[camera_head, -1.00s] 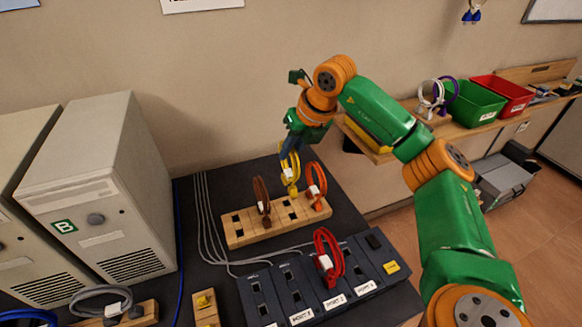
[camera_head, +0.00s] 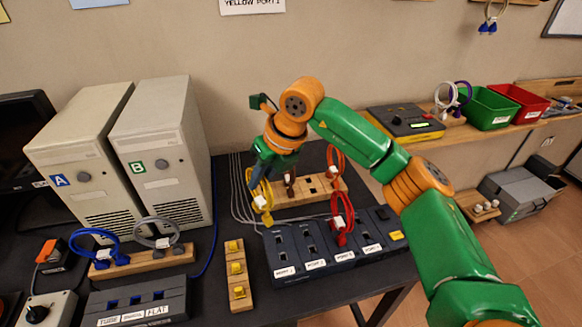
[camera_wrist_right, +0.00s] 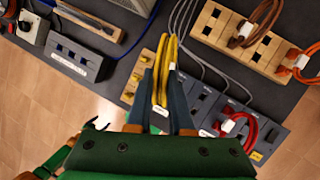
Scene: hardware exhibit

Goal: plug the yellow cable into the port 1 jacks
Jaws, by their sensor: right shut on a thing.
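My right gripper (camera_head: 262,178) is shut on the yellow cable (camera_head: 260,203) and holds it above the table. The cable's loop and a white tag hang below the fingers. The yellow cable also shows between the fingers (camera_wrist_right: 165,103) in the right wrist view (camera_wrist_right: 168,62). The dark port panel (camera_head: 309,250) has labelled modules with pairs of jacks. Its leftmost module, with a label that looks like PORT 1 (camera_head: 285,272), has empty jacks just below and right of the cable.
A red cable (camera_head: 342,222) stands on a module right of the middle. Behind is a wooden socket block (camera_head: 300,197) with brown and orange (camera_head: 336,158) cables. A yellow-jack block (camera_head: 238,280) lies left of the panel. Grey wires run behind it. Computer towers (camera_head: 165,135) stand left.

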